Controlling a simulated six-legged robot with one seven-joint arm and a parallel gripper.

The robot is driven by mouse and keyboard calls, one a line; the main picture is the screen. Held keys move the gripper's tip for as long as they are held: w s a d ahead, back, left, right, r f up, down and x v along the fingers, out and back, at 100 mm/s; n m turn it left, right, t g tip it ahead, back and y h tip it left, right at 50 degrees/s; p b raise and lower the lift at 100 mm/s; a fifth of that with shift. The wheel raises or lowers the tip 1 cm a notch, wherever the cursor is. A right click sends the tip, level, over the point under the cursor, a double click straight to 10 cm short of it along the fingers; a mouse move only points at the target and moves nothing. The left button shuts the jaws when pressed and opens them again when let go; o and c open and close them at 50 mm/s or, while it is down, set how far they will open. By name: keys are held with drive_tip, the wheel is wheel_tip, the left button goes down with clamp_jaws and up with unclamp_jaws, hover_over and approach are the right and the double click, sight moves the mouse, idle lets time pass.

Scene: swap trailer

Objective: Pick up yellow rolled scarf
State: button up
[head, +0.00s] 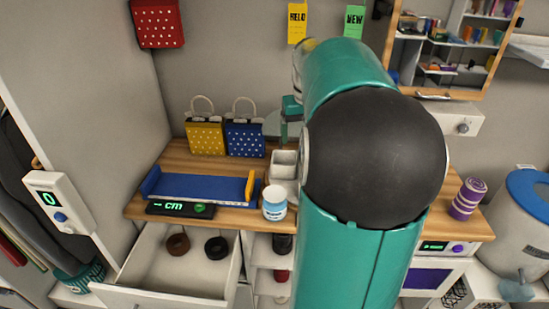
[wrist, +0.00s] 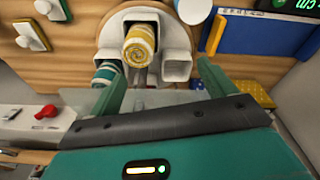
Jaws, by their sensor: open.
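The yellow rolled scarf (wrist: 140,44) shows end-on in the wrist view, yellow with pale bands, in the middle opening of a white holder (wrist: 176,67). A teal and white roll (wrist: 107,73) sits in the opening to its left. My gripper (wrist: 161,76) is open, its two green fingers apart and empty. The scarf lies beyond the fingertips, between their lines and nearer the left finger. In the head view my gripper (head: 291,108) is partly seen above the white holder (head: 284,163); my arm hides much of that area, and I cannot make out the yellow scarf there.
A blue tray (head: 200,186) lies left of the holder, with a white jar (head: 274,203) in front. Yellow (head: 205,138) and blue (head: 245,138) dotted bags stand behind. An open drawer (head: 150,290) juts out below. A purple striped roll (head: 467,198) stands at right.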

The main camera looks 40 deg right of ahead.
drive_tip(key=shift+m, duration=0.4)
drive_tip(key=d, duration=0.1)
drive_tip(key=s+d+f, duration=0.1)
drive_tip(key=d, duration=0.2)
drive_tip(key=shift+s+d+f, duration=0.3)
drive_tip(key=shift+s, duration=0.05)
drive_tip(key=f, duration=0.7)
drive_tip(key=shift+w+d, duration=0.25)
drive_tip(key=shift+w, duration=0.05)
wheel_tip(320, 180, down, 6)
drive_tip(key=shift+w, duration=0.15)
drive_tip(key=shift+d, duration=0.1)
drive_tip(key=c, duration=1.1)
